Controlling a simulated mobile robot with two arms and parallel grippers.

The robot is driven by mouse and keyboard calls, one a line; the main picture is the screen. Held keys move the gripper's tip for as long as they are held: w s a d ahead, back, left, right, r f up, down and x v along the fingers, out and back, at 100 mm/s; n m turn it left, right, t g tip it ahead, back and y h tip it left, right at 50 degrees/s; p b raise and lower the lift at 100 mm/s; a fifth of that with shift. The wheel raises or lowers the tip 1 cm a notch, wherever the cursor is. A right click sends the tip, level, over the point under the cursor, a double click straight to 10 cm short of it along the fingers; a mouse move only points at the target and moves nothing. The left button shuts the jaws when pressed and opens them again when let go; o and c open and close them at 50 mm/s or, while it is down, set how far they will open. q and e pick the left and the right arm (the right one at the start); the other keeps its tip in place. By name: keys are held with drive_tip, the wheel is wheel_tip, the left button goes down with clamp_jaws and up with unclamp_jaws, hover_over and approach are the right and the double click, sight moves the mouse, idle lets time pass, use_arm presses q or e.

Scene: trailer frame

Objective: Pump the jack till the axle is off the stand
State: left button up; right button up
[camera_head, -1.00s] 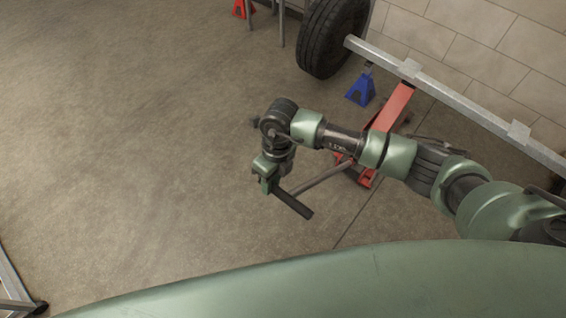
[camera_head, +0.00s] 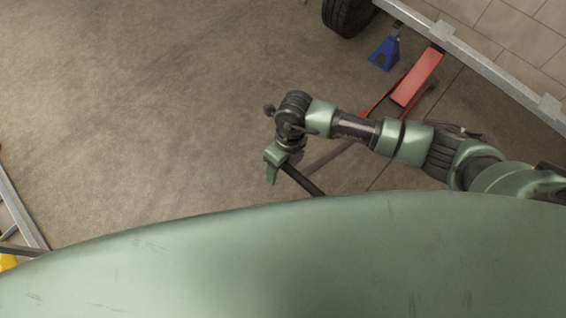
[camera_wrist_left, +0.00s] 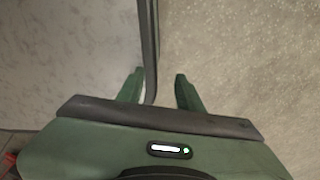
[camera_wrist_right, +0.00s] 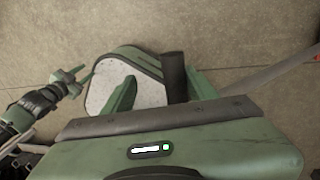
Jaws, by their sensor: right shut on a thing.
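The jack's handle (camera_head: 332,155) slants down-left to a black grip (camera_head: 302,181). My right gripper (camera_head: 276,166) is shut on this grip, whose end my body hides. In the right wrist view, the black grip (camera_wrist_right: 174,75) lies between the fingers.
A grey metal frame (camera_head: 18,205) is at the left edge. The concrete floor on the left is clear.

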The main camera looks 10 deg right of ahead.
use_arm(q)
drive_tip(key=shift+a, duration=0.45)
